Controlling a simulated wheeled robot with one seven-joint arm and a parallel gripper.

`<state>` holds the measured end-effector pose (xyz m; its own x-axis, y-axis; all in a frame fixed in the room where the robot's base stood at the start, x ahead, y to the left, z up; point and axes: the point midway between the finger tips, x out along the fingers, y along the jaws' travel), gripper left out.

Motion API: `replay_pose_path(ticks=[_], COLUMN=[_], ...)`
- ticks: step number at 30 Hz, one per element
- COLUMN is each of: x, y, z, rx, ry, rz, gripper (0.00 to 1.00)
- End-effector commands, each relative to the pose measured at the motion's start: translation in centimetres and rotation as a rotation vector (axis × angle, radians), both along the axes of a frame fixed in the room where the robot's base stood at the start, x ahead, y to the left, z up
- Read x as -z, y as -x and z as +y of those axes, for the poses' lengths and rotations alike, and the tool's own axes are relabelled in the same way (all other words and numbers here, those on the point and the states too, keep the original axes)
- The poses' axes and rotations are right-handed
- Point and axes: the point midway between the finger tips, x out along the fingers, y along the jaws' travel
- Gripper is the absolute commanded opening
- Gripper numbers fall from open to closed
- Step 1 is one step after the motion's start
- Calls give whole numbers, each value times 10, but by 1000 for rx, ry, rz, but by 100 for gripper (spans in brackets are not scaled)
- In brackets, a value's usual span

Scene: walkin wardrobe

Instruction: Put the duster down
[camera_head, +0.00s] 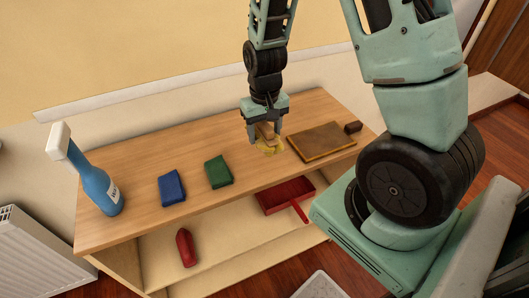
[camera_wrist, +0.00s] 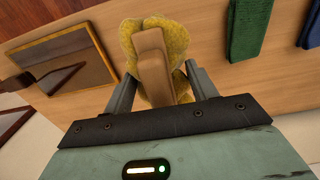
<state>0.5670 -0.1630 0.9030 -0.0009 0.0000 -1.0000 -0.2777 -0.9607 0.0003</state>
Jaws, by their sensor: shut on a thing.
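The duster (camera_wrist: 175,45) has a yellow fuzzy head and a tan wooden handle in the wrist view. My gripper (camera_wrist: 158,85) is shut on the duster's tan handle, with one finger on each side. In the head view my gripper (camera_head: 266,128) points down over the bench top (camera_head: 140,195). The duster's yellow head is low, at or just above the surface; I cannot tell whether it touches.
A brown board (camera_head: 322,141) and small dark block (camera_head: 353,127) lie right of the duster. Green (camera_head: 218,172) and blue (camera_head: 171,188) cloths and a blue spray bottle (camera_head: 98,185) are left. Below are a red dustpan (camera_head: 284,195) and red bottle (camera_head: 186,248). A radiator (camera_head: 35,255) stands left.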

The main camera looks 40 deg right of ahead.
Motion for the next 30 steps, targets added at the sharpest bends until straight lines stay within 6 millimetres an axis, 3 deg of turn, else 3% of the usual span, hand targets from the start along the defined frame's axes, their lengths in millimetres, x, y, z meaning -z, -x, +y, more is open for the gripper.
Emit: replay_pose_path(ticks=[14,27,28,30], x=[57,65,65,64], y=[0,0,0,0], z=[0,0,0,0], rx=[-1,-1,-1,-1], ry=[-1,0,0,0], rz=[2,-1,-1,-1], gripper=[21,21,60,79])
